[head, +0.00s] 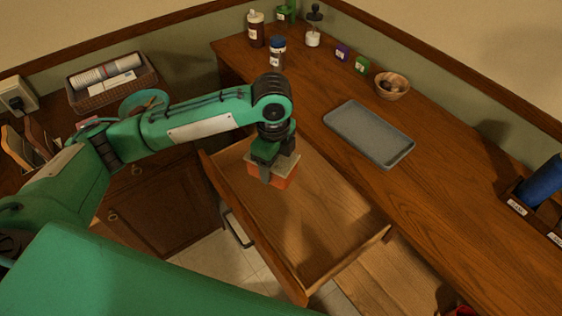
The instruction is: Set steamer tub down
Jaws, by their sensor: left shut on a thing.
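My left gripper (266,174) points down and is shut on an orange-red tub with a pale top (284,181), which I take as the steamer tub. The gripper covers part of the tub. The tub is over the far left part of an open wooden drawer (325,240). I cannot tell whether it touches the drawer's bottom or hangs above it. The rest of the drawer's floor that shows is bare. My right gripper is not in view.
A grey tray (368,134) lies on the wooden counter (455,195), with a wooden bowl (391,86) behind it. Bottles (256,30) and small boxes (361,65) stand along the back. A wicker basket (112,95) sits on the left. The counter around the tray is mostly clear.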

